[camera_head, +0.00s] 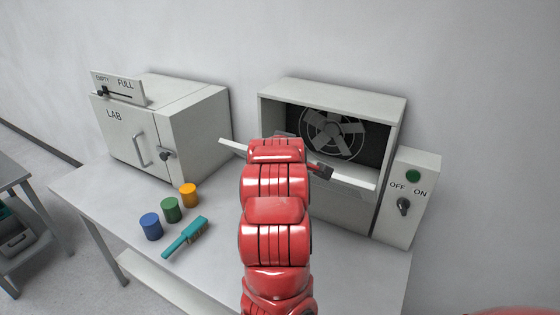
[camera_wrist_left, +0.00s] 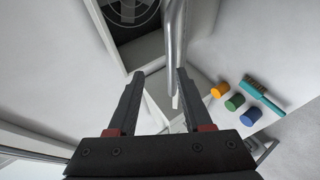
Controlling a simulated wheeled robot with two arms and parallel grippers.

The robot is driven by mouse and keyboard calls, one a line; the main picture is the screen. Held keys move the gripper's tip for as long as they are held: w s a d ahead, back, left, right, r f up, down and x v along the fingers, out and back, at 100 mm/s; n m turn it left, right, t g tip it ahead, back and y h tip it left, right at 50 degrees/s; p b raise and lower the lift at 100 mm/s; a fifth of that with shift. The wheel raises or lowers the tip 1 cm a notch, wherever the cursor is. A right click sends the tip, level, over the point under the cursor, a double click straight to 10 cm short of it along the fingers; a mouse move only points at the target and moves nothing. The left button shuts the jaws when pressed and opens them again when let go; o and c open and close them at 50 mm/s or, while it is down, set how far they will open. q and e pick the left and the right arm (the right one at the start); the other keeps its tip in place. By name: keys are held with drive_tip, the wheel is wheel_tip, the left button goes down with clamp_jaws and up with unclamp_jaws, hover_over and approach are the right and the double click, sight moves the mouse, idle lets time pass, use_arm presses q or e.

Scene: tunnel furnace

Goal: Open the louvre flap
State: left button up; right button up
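The louvre flap (camera_head: 352,180) is a pale, narrow panel across the front of the grey fan housing (camera_head: 335,97). It juts forward, tilted, and the fan (camera_head: 332,130) shows in the opening above it. My red left arm hides its middle in the head view. In the left wrist view a grey edge, seemingly the flap's (camera_wrist_left: 173,45), runs down between the finger tips, closer to the right finger. My left gripper (camera_wrist_left: 160,72) is open, with its fingers apart; only a dark bit of it shows in the head view (camera_head: 321,171). My right gripper is out of view.
A LAB cabinet (camera_head: 185,120) stands left on the table (camera_head: 110,205). Blue (camera_head: 151,227), green (camera_head: 171,210) and orange (camera_head: 189,195) cylinders and a teal brush (camera_head: 186,237) lie in front. An OFF/ON switch box (camera_head: 407,205) stands right of the housing.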

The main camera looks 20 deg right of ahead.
use_arm(q)
drive_tip(key=b+v, duration=0.2)
drive_tip(key=v, duration=1)
drive_tip(key=shift+s+a+r, duration=0.15)
drive_tip(key=shift+s+a, duration=0.05)
drive_tip(key=shift+s, duration=0.15)
